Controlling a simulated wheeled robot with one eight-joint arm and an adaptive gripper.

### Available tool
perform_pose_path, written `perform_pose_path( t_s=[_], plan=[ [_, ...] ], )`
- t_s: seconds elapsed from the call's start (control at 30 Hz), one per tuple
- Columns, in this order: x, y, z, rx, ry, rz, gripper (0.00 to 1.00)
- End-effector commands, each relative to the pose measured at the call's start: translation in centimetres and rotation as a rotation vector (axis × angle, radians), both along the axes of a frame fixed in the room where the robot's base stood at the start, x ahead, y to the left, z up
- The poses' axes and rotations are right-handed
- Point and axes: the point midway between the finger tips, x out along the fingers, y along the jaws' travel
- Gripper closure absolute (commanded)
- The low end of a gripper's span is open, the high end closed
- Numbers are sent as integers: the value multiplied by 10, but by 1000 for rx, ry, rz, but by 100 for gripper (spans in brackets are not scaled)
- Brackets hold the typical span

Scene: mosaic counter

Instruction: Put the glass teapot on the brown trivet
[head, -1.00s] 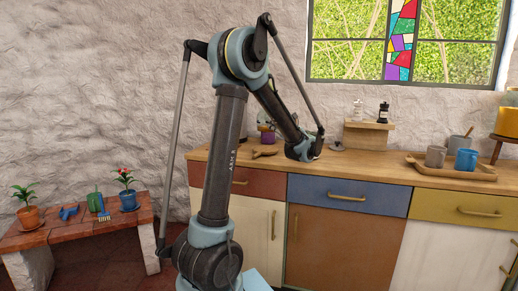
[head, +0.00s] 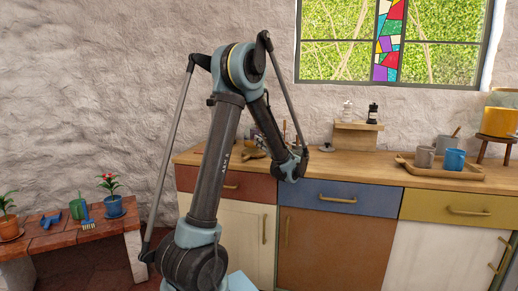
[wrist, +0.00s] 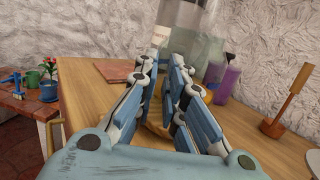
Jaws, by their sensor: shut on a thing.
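My gripper (wrist: 162,64) shows in the wrist view, its fingers nearly together above the counter. Clear glass shows at and beyond the fingertips. I take it as the glass teapot (wrist: 207,48), held between the fingers, but its outline blends with the bottles behind and the grasped part is mostly hidden. A flat reddish-brown square (wrist: 113,70) lies on the counter left of the fingers. It may be the brown trivet, but I cannot be sure. In the head view my arm hides the gripper and the teapot.
A purple pump bottle (wrist: 228,84) and a labelled glass bottle (wrist: 160,36) stand beyond the fingers. A wooden upright (wrist: 288,100) is at right. In the head view, a tray (head: 470,174) with mugs is on the right. Counter (head: 345,165) between is mostly clear.

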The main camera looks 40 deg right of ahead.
Motion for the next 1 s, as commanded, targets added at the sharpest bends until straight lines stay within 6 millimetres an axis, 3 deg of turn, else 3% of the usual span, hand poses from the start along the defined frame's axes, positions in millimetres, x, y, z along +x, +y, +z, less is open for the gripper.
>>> perform_pose_path(
  t_s=[0.2,0.53,0.57,0.63,1.0],
  plan=[
    [0,0,-22,0,-1,0,100],
    [0,0,-24,0,-1,1,100],
    [0,0,-24,0,0,0,83],
    [0,0,-24,0,0,1,70],
    [1,1,-22,0,0,1,70]
  ],
)
